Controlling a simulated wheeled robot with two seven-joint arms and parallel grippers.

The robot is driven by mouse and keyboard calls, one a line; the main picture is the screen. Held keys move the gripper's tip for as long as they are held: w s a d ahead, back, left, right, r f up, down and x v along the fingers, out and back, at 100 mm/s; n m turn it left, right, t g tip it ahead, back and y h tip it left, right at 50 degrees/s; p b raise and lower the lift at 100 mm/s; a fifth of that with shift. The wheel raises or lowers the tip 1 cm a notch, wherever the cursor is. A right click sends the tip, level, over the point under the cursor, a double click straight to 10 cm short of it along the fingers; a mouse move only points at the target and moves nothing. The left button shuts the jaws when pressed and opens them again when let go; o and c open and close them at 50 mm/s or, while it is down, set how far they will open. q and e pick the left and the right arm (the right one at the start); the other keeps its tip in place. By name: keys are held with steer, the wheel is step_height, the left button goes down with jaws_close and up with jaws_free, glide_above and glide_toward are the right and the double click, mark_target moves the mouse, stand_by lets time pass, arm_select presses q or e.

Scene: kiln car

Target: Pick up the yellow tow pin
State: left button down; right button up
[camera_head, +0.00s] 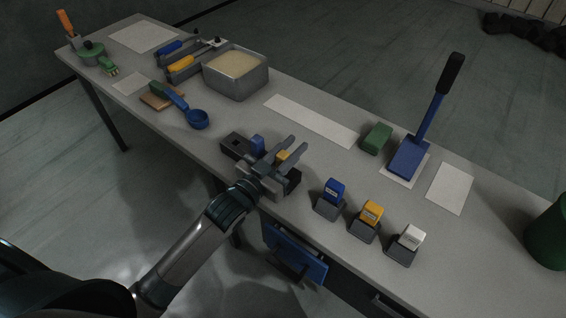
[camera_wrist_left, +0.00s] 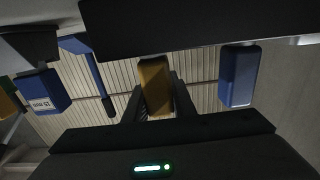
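The yellow tow pin (camera_head: 283,155) stands in a dark holder (camera_head: 235,146) near the table's front edge; in the left wrist view its yellow body (camera_wrist_left: 155,88) shows between my fingers. A blue pin (camera_head: 257,145) stands to its left in the head view and also shows in the left wrist view (camera_wrist_left: 239,76). My left gripper (camera_head: 288,147) is over the holder, its fingers apart on either side of the yellow pin. I see no clear grip on it. The pin's lower part is hidden. My right gripper is out of view.
Blue, yellow (camera_head: 370,213) and white-topped blocks on grey stands are right of the gripper. A tall dark-handled blue tool (camera_head: 409,158) and green block (camera_head: 376,138) stand behind right.

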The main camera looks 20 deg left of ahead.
arm_select(q)
steer(key=shift+r, duration=0.1)
steer(key=s+d+r, duration=0.7)
steer(key=d+r, duration=0.2)
steer(key=r, duration=0.2)
steer(key=shift+d, duration=0.2)
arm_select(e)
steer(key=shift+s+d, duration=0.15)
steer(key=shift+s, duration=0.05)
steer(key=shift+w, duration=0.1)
arm_select(q)
steer(key=shift+w, duration=0.1)
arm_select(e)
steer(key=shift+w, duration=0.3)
arm_select(q)
steer(key=shift+a+f, duration=0.1)
steer(key=shift+a, duration=0.05)
